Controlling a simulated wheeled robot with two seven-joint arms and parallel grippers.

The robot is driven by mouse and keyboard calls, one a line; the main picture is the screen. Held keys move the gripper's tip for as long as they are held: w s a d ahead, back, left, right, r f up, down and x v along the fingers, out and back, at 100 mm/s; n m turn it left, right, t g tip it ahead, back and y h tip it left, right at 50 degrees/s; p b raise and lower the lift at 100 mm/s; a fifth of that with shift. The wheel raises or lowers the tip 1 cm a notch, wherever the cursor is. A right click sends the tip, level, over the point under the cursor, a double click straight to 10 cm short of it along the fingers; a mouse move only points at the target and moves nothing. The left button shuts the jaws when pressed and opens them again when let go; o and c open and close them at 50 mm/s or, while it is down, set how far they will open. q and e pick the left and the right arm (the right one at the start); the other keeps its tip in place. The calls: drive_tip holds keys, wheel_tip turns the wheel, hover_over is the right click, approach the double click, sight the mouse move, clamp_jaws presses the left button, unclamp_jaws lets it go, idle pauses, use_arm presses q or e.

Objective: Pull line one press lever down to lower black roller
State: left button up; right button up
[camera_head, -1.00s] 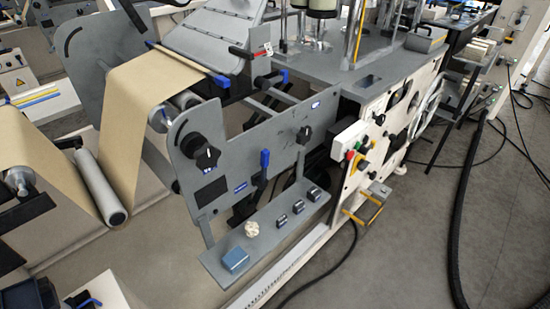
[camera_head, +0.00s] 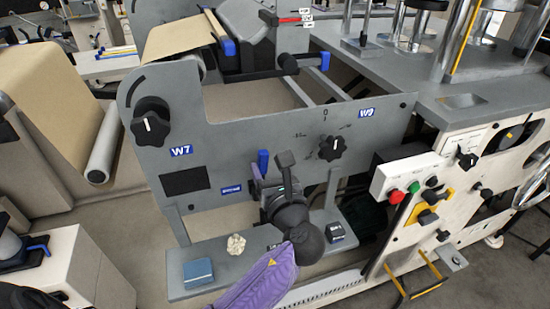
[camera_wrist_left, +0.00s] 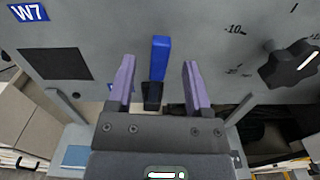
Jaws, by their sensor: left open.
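The press lever (camera_head: 263,162) has a blue handle and stands up at the lower edge of the grey W7/W9 side panel. In the left wrist view the blue lever (camera_wrist_left: 159,58) is upright, with a black lower part, between my two purple fingers. My left gripper (camera_head: 272,180) is open at the lever, one finger on each side with gaps showing; it also shows in the left wrist view (camera_wrist_left: 158,85). I cannot pick out the black roller for certain. My right gripper is not in view.
A button box (camera_head: 405,175) is further right.

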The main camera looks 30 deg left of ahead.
sight(265, 159)
use_arm(q)
drive_tip(key=x, duration=0.2)
drive_tip(key=b+x, duration=0.1)
drive_tip(key=x, duration=0.2)
drive_tip(key=shift+f, duration=0.2)
drive_tip(key=shift+w+a, duration=0.1)
drive_tip(key=shift+w, duration=0.05)
drive_tip(key=shift+r, duration=0.15)
drive_tip(key=shift+c, duration=0.3)
clamp_jaws()
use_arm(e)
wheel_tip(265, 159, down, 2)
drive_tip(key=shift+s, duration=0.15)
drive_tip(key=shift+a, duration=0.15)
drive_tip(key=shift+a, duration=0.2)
